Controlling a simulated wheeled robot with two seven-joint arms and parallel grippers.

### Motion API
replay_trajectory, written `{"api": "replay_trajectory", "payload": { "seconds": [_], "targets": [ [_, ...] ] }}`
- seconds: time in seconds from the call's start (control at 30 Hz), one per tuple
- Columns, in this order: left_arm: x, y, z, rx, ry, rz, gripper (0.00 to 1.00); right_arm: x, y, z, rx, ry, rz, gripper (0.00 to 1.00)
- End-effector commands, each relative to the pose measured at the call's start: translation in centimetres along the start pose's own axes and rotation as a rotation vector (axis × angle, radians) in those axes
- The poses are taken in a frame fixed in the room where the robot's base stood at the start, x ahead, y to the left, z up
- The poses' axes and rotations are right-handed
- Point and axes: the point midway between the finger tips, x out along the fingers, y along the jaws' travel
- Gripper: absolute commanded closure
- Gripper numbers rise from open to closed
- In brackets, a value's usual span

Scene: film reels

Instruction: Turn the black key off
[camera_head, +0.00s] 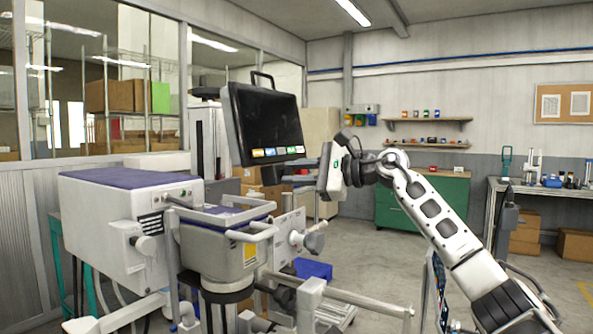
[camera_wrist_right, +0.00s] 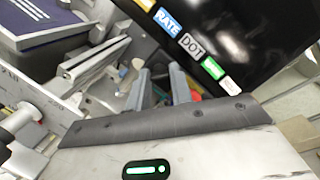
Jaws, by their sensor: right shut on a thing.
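My right gripper (camera_head: 322,172) comes in from the right and points left, just right of the black monitor and above the grey machine. Its fingers (camera_wrist_right: 160,88) show in the right wrist view, below the monitor's button strip. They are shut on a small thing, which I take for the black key. The key itself is hidden or too small to make out in both views. My left gripper is not in view.
The monitor (camera_head: 265,120) with coloured buttons stands close to the right gripper. The machine (camera_head: 232,240) has protruding rails and handles below. A green cabinet (camera_head: 400,200) and a workbench (camera_head: 540,187) stand farther back, with open floor before them.

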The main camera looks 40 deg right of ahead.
Motion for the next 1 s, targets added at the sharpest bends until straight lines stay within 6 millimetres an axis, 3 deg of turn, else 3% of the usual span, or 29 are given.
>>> {"api": "replay_trajectory", "payload": {
  "seconds": [0.5,1.0],
  "targets": [
    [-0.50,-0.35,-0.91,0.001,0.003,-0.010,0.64,0.00,-0.27,0.10,-0.440,0.001,0.095,1.00],
    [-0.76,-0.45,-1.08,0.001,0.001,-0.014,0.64,0.02,-0.23,0.06,-0.627,0.001,0.134,1.00]
  ]
}}
